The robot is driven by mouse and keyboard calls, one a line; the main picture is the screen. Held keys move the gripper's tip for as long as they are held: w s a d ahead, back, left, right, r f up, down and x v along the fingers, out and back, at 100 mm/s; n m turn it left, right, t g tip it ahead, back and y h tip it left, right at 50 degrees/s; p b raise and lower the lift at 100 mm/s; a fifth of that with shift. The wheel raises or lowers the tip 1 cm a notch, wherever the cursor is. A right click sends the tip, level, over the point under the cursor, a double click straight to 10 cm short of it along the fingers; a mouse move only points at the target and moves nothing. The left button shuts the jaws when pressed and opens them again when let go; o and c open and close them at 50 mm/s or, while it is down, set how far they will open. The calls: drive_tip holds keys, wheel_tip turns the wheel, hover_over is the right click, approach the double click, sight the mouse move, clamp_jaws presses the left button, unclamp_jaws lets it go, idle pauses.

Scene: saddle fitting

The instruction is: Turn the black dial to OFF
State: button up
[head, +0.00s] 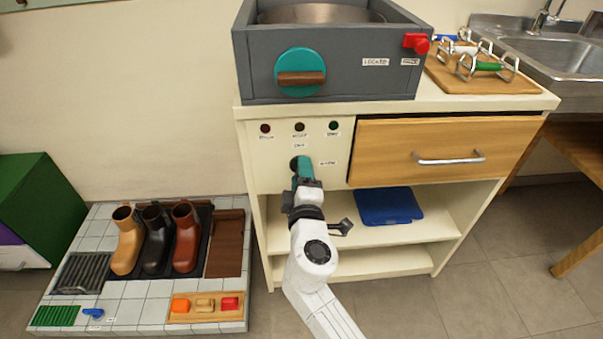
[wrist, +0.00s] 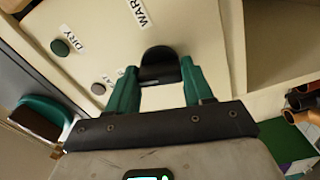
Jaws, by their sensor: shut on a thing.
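The black dial (head: 294,163) is on the cream front panel of the cabinet, below a row of small round lights. My gripper (head: 303,170) reaches it from the front and covers most of it in the head view. In the wrist view the dial (wrist: 158,56) sits between the green fingers of my gripper (wrist: 158,76), which is shut on it. A WARM label (wrist: 140,12) and a DRY label (wrist: 74,32) show on the panel in the wrist view. The dial's pointer and an OFF mark cannot be made out.
A grey box (head: 340,75) with a teal knob (head: 300,72) and a red catch (head: 416,43) stands on the cabinet top. A wooden drawer (head: 400,140) is right of the panel. Boots (head: 157,240) stand on a tiled platform (head: 140,318) at left.

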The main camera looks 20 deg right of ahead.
drive_tip(key=shift+a+n+p, duration=0.1)
drive_tip(key=shift+n+p, duration=0.2)
drive_tip(key=shift+n, duration=1)
drive_tip(key=shift+f, duration=0.1)
drive_tip(key=o, duration=1)
drive_tip(key=shift+o, duration=0.2)
drive_tip(key=shift+s, duration=0.15)
drive_tip(key=v, duration=1)
drive_tip(key=shift+s+p, duration=0.3)
drive_tip(key=shift+p, duration=0.15)
drive_tip(key=shift+a, duration=0.1)
